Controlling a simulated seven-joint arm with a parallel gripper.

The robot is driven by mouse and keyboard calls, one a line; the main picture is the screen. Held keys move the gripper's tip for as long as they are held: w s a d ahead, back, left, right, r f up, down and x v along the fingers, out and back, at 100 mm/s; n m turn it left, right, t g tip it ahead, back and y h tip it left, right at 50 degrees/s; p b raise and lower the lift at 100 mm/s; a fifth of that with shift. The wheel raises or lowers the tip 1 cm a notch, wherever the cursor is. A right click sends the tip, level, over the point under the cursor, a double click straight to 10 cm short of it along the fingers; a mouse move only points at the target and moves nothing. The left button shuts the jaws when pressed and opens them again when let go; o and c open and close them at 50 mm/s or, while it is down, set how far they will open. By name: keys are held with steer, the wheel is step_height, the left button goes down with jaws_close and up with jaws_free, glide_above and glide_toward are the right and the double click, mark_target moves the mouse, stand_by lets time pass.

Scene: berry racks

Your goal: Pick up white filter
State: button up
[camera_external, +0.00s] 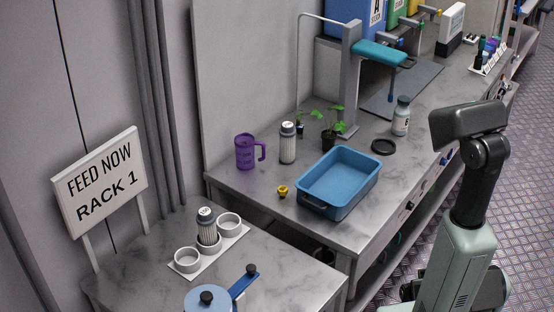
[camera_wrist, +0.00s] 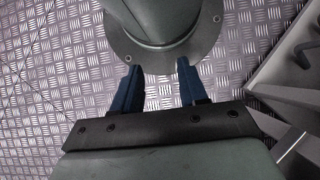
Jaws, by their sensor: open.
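A white filter (camera_external: 288,143), a ribbed upright cylinder with a pale cap, stands on the grey marbled counter, right of a purple mug.
Around the white filter are a purple mug (camera_external: 244,152), a potted plant (camera_external: 328,139), a blue tray (camera_external: 312,204), a small yellow item (camera_external: 282,191) and a white bottle (camera_external: 401,116). A blue-lidded pot (camera_external: 205,300) stands at the front.

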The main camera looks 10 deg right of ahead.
steer(key=o, duration=0.9)
